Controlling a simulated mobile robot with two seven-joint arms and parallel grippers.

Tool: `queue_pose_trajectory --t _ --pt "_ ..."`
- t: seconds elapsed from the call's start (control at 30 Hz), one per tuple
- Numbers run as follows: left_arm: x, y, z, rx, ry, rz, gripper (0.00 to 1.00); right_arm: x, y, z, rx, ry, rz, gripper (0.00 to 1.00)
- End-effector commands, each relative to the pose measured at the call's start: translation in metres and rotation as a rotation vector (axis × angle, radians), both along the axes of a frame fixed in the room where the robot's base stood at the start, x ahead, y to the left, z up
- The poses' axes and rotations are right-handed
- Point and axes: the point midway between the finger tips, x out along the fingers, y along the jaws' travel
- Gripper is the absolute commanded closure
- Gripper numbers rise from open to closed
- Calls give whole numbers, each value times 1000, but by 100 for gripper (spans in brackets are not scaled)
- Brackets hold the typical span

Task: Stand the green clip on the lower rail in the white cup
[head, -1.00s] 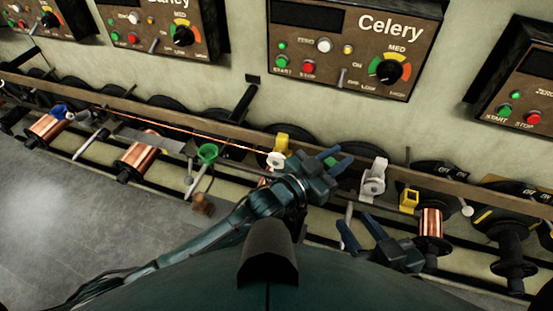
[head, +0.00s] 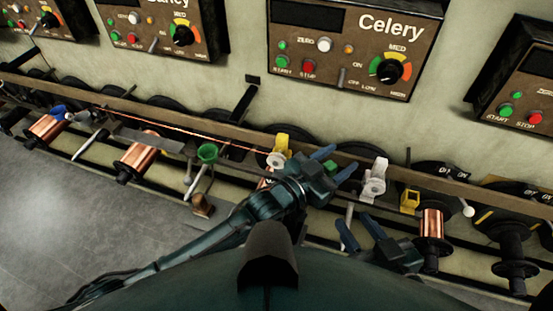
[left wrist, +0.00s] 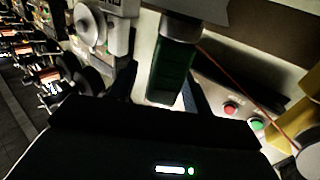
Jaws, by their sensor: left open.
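The green clip (head: 329,167) shows as a small green patch by the fingers of my left gripper (head: 335,162), in front of the wooden lower rail (head: 235,131). In the left wrist view the green clip (left wrist: 170,75) stands as a dark green block between the two fingers of my left gripper (left wrist: 160,92), which is open around it. Its far end is partly covered by a pale part. My right gripper (head: 360,230) hangs lower, fingers apart and empty. I cannot make out a white cup for certain; a green cup (head: 207,152) on a stand is at the left.
A white clip (head: 375,178) is just right of my left gripper, and a yellow clip with a white roller (head: 280,150) is just left. A smaller yellow clip (head: 409,201) and copper spools (head: 431,224) line the rail. The control box (head: 355,45) hangs above. Open floor lies lower left.

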Motion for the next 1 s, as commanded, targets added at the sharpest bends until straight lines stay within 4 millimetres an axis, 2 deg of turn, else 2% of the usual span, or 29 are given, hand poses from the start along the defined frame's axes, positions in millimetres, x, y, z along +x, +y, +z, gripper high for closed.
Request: queue_pose_trajectory --t 0.27,0.53,0.7,0.83,1.0 --pt "0 0 -1 1 1 0 51 -3 0 -2 -12 9 5 64" --pt "0 0 49 -3 -3 0 51 -4 1 11 -1 15 11 64" --pt "0 0 80 -2 -1 -1 51 -2 3 2 -4 51 17 64" --pt "0 0 94 -2 0 0 51 1 5 0 0 57 19 64" --pt "0 0 100 -1 1 0 51 4 7 2 9 57 13 64"
